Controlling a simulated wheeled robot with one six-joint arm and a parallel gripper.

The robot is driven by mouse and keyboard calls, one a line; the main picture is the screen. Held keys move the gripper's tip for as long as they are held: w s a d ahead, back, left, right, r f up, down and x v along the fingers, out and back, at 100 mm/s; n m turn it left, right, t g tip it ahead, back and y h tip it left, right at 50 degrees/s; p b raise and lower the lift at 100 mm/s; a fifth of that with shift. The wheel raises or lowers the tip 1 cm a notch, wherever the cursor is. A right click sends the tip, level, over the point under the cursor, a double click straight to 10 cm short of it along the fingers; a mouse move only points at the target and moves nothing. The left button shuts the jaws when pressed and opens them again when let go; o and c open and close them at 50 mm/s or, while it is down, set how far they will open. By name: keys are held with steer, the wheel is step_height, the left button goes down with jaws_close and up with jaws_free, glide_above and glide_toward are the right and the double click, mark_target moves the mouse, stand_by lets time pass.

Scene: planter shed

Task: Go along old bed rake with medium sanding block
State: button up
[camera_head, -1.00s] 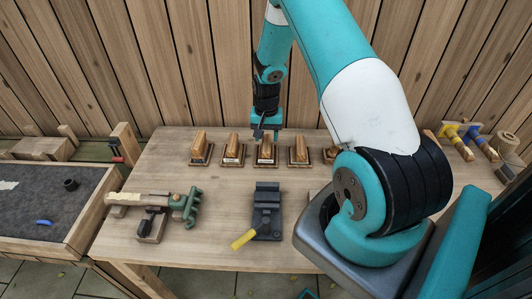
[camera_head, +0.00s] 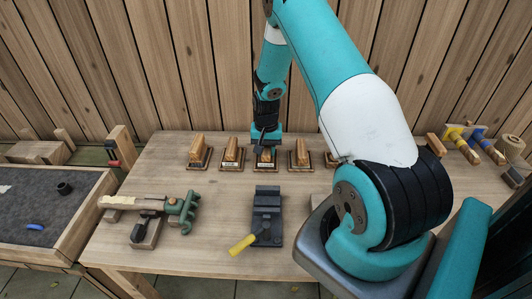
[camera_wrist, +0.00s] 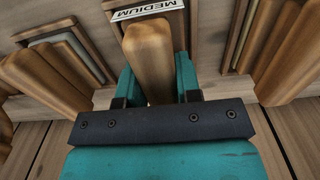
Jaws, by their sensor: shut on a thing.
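The medium sanding block (camera_wrist: 148,60) has a wooden handle and sits by a label reading MEDIUM in the wrist view. In the head view it is the middle block (camera_head: 266,156) of a row on the bench. My gripper (camera_head: 265,140) is lowered onto it from above, and its teal fingers (camera_wrist: 155,82) are shut on the handle. The block still appears to be at its holder. The old bed rake, with a green toothed head (camera_head: 183,209) and a pale wooden handle (camera_head: 128,202), lies on supports at the bench's left front.
Other sanding blocks (camera_head: 231,153) stand close on both sides of the held one. A dark vise with a yellow handle (camera_head: 266,215) is at the bench's middle front. A grey-lined tray (camera_head: 50,205) is at left. Yellow and blue tools (camera_head: 470,140) lie at right. The bench (camera_head: 220,195) is clear between rake and vise.

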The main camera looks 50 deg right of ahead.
steer(key=shift+r+p, duration=1.35)
steer(key=shift+r, duration=0.65)
